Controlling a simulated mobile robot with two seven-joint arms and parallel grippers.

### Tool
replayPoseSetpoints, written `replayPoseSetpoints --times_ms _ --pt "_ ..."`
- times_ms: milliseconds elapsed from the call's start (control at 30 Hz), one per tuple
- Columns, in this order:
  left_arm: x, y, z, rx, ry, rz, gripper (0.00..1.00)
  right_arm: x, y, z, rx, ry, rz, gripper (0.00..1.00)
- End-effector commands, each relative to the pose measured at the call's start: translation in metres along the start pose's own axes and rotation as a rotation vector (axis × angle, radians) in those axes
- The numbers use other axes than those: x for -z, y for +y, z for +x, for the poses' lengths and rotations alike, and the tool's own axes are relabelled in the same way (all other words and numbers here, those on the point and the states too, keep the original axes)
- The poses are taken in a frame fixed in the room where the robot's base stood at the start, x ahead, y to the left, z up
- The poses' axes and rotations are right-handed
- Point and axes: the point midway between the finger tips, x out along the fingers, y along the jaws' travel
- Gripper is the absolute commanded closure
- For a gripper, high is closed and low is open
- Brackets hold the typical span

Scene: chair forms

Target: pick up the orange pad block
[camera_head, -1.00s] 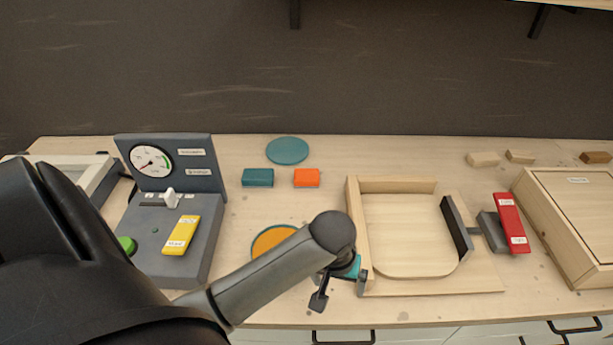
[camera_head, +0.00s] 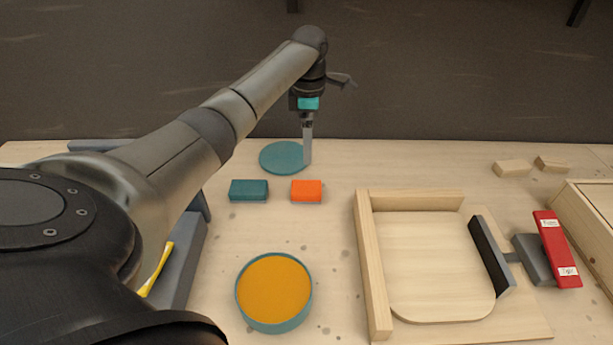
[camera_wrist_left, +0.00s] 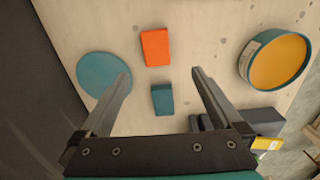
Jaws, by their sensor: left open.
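The orange pad block (camera_head: 306,190) lies on the table beside a teal block (camera_head: 249,190), with a small gap between them. In the left wrist view the orange block (camera_wrist_left: 156,47) lies beyond the fingertips, and the teal block (camera_wrist_left: 162,99) lies nearer, between the fingers' lines. My left gripper (camera_head: 307,150) points down above the table near the teal disc, behind the orange block. In the left wrist view my left gripper (camera_wrist_left: 160,75) is open with nothing between its fingers. My right gripper is not in view.
A teal disc (camera_head: 283,158) lies behind the blocks. A round teal dish with an orange inside (camera_head: 273,292) stands in front. A wooden frame fixture (camera_head: 368,260) with a red-handled clamp (camera_head: 557,248) stands at right. The table between dish and frame is clear.

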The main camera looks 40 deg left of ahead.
Motion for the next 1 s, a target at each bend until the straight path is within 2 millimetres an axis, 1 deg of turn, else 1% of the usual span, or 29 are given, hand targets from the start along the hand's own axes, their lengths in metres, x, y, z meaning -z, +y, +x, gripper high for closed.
replayPoseSetpoints --times_ms 33,167,267,367,500,600,700,867,967,1000 --pt "0.002 0.001 0.008 0.001 -0.001 -0.013 0.0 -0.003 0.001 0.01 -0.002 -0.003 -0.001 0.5" --pt "0.003 0.002 0.013 0.002 -0.003 -0.03 0.0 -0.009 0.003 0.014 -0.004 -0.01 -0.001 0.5" --pt "0.003 0.002 0.024 0.004 -0.001 -0.032 0.0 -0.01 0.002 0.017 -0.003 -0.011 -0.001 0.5" --pt "0.003 0.002 0.043 0.004 -0.001 -0.032 0.0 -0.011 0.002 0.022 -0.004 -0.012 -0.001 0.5" --pt "0.003 0.002 0.075 0.004 -0.002 -0.03 0.0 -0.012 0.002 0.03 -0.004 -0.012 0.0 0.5" --pt "0.002 0.002 0.093 0.004 -0.002 -0.029 0.0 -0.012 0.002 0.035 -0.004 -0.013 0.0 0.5" --pt "0.002 0.002 0.104 0.003 -0.003 -0.029 0.0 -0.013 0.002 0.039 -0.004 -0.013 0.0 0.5" --pt "0.002 0.003 0.112 0.002 -0.004 -0.029 0.0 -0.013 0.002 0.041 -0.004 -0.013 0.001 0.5" --pt "0.003 0.004 0.123 0.002 -0.003 -0.03 0.0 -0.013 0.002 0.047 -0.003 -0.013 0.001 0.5" --pt "0.003 0.005 0.13 0.001 -0.002 -0.03 0.0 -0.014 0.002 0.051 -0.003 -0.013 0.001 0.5"
